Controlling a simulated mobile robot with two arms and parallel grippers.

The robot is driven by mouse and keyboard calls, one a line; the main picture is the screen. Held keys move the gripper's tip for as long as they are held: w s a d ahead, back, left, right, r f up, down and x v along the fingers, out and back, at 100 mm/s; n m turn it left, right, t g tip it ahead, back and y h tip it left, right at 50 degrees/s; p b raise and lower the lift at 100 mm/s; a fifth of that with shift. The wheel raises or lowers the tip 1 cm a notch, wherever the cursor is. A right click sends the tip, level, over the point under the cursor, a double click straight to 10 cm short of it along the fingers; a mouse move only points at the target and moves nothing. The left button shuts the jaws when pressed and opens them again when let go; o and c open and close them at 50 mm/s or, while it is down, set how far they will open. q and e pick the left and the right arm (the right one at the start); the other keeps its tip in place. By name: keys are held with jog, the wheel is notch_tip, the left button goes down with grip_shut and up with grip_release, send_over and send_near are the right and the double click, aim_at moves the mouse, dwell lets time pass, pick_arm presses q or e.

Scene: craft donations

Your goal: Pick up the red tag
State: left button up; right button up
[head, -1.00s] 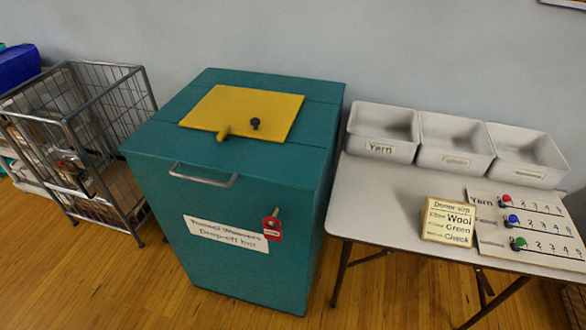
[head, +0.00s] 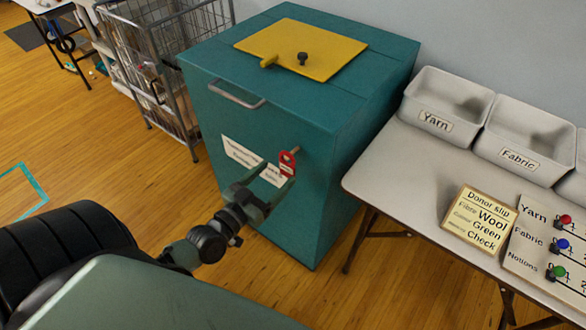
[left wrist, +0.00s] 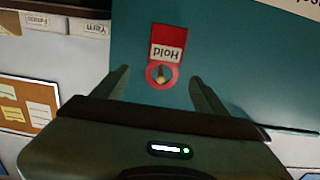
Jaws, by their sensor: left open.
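The red tag (head: 287,164) hangs on a peg on the front of the teal drop-off bin (head: 330,200), to the right of the bin's white label. In the left wrist view the tag (left wrist: 168,42) shows a white patch reading "Hold", upside down, and a round ring end around the peg (left wrist: 161,74). My left gripper (head: 270,180) is open in front of the bin, close to the tag. In the left wrist view its two fingers (left wrist: 158,88) stand on either side of the tag's ring end, with gaps on both sides. My right gripper is not in view.
The bin has a yellow lid (head: 315,48) and a metal handle (head: 236,95). A table (head: 400,170) at right holds grey trays (head: 445,105), a donor slip (head: 480,220) and a counting board (head: 545,240). A wire cart (head: 180,90) stands left of the bin. Wooden floor is open at left.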

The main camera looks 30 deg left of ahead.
aim_at(287, 155)
pick_arm(q)
jog(key=w, duration=0.6)
jog(key=shift+w, duration=0.3)
jog(key=c, duration=1.5)
jog(key=shift+r+p, duration=0.35)
jog(key=shift+r, duration=0.15)
jog(key=shift+c, duration=0.2)
jog(key=shift+s+r, duration=0.15)
jog(key=shift+r, duration=0.2)
jog(key=s+a, duration=0.1)
jog(key=s, duration=1.6)
jog(key=shift+s+a+b, duration=0.15)
jog(key=shift+s+b, duration=0.25)
jog(key=shift+b, duration=0.05)
